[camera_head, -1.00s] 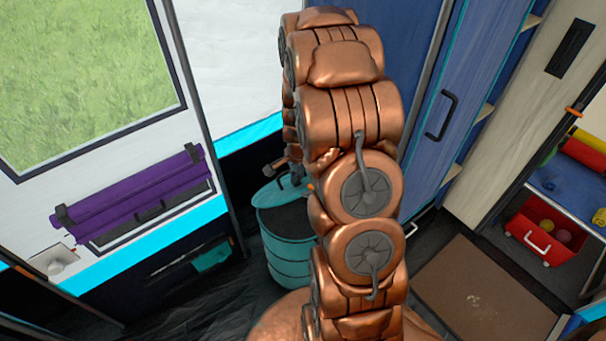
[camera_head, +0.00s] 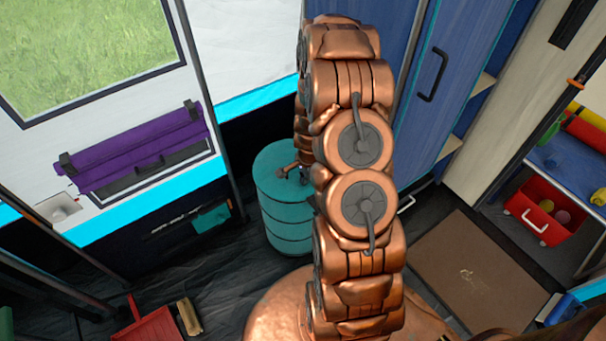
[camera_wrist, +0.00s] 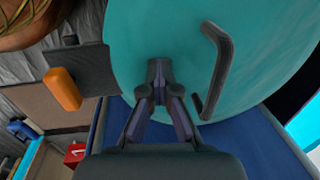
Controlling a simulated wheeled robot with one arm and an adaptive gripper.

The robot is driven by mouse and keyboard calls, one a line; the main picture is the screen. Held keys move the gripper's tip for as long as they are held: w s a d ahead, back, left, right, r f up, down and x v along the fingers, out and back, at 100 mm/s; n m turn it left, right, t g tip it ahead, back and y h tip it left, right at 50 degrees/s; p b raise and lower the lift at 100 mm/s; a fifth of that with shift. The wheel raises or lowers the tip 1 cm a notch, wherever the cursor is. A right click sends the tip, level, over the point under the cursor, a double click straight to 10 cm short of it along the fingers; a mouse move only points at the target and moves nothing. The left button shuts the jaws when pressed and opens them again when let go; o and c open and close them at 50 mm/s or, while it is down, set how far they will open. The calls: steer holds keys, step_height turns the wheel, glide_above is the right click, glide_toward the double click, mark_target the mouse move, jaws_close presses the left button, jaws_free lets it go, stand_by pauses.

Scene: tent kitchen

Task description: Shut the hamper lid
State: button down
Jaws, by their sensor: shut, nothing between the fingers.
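The hamper (camera_head: 285,228) is a teal ribbed drum on the dark floor, partly behind my arm in the head view. Its round teal lid (camera_head: 272,168) lies flat across the top, with no gap visible on the side that shows. In the wrist view the lid (camera_wrist: 270,50) fills much of the picture, with a dark bar handle (camera_wrist: 218,65) on it. My gripper (camera_wrist: 160,72) is shut and empty, its fingertips over the lid beside the handle. Whether they touch the lid I cannot tell. In the head view my arm mostly hides the gripper.
A blue cabinet (camera_head: 445,110) stands right of the hamper, close to my arm. A purple roll (camera_head: 135,150) hangs on the left wall. A brown mat (camera_head: 470,270) lies at the right, and a red bin (camera_head: 540,212) sits beyond it. A red dustpan (camera_head: 148,325) lies front left.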

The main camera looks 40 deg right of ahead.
steer(key=shift+s+a+f, duration=0.1)
steer(key=shift+s+f, duration=0.1)
steer(key=shift+f, duration=0.3)
steer(key=r+p, duration=0.2)
steer(key=r, duration=0.3)
steer(key=shift+s, duration=0.2)
steer(key=shift+s+a+r+b, duration=0.15)
steer(key=shift+s+r, duration=0.6)
steer(key=shift+s, duration=0.6)
steer(key=shift+s+r+b, duration=0.1)
steer(key=shift+s+r, duration=0.6)
steer(key=shift+s, duration=0.7)
steer(key=shift+s+a+r+b, duration=0.15)
steer(key=shift+s+r, duration=0.6)
steer(key=shift+s, duration=0.6)
steer(key=shift+d, duration=0.1)
